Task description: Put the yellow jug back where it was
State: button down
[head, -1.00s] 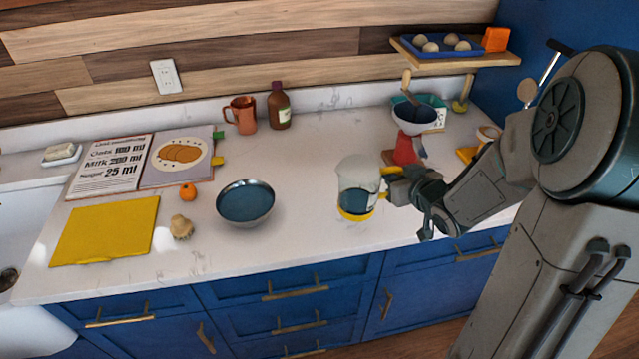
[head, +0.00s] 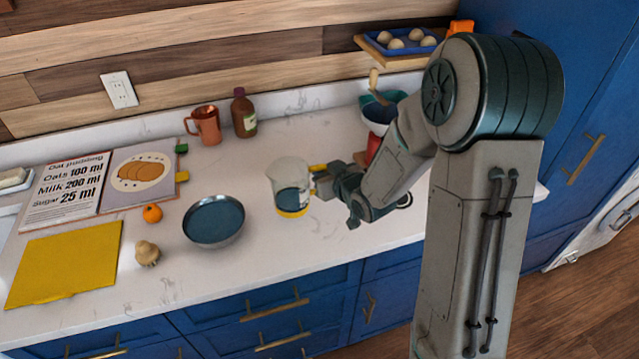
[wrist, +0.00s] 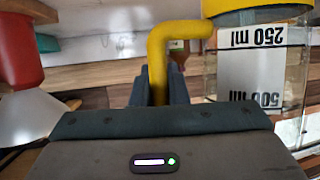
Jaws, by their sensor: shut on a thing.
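The yellow jug (head: 289,189) is a clear measuring jug with a yellow base and yellow handle. In the head view it is upright, over the counter to the right of the metal bowl; whether its base touches the counter I cannot tell. My gripper (head: 320,183) is at the jug's right side, shut on its handle. In the wrist view the yellow handle (wrist: 180,32) runs down between my fingers (wrist: 160,85). The jug's clear wall (wrist: 250,80) there shows upside-down 250 ml and 500 ml marks.
The metal bowl (head: 213,221) stands left of the jug, with a gap between them. A copper mug (head: 206,125) and brown bottle (head: 244,113) stand at the back wall. A red object (head: 373,148) is behind my arm. Counter around the jug is clear.

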jog(key=shift+w+a+f+p, duration=0.2)
jog(key=shift+f+p, duration=0.1)
jog(key=shift+f, duration=0.75)
jog(key=shift+w+a+f+p, duration=0.15)
jog(key=shift+f+p, duration=0.1)
jog(key=shift+f, duration=0.8)
jog(key=shift+s+f, duration=0.15)
jog(key=shift+f+b, duration=0.2)
jog(key=shift+b, duration=0.1)
jog(key=c, duration=1.4)
grip_release()
jog(key=shift+c, duration=0.2)
jog(key=shift+r, duration=0.1)
